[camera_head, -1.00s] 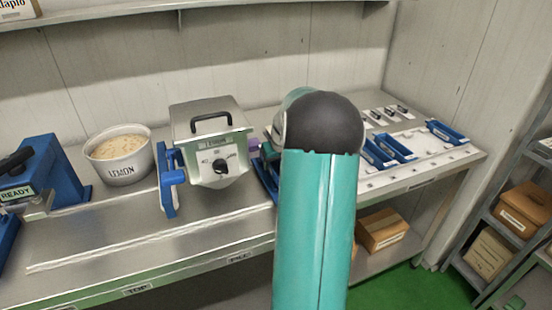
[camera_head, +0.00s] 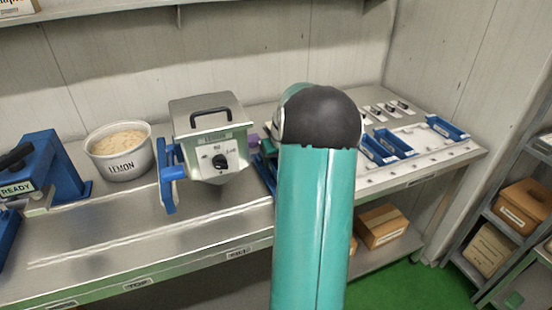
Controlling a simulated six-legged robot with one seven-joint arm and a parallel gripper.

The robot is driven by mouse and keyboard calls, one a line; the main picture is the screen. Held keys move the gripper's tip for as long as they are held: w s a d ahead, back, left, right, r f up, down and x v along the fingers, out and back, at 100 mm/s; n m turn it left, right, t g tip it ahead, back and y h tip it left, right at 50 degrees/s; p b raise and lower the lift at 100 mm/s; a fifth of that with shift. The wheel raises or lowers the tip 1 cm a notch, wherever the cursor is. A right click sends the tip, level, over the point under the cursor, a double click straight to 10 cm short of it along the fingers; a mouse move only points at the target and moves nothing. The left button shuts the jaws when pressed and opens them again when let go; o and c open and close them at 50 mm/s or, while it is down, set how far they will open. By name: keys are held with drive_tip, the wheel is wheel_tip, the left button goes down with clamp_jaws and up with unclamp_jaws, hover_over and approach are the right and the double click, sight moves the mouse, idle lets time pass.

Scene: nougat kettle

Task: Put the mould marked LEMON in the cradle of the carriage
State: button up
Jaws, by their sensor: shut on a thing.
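My arm fills the middle of the view and hides my gripper and whatever is at it. Blue trough-shaped trays, which look like moulds, lie at the right end of the bench: a pair (camera_head: 394,143) close together and one (camera_head: 447,128) farther right. I cannot read any LEMON mark on them. Part of a blue piece (camera_head: 265,174) shows just left of my arm. I cannot tell which part is the carriage's cradle.
The steel box (camera_head: 208,108) has a black handle, a dial and a blue bracket (camera_head: 171,176) on its left. A blue device (camera_head: 50,165) with a READY sign stands at far left. A shelf with cardboard boxes (camera_head: 525,204) stands at right. The front bench strip is clear.

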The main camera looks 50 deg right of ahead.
drive_tip(key=shift+f, duration=0.5)
idle(0.8)
drive_tip(key=o, duration=1.7)
drive_tip(key=shift+c, duration=0.2)
wheel_tip(320, 180, up, 8)
idle(1.0)
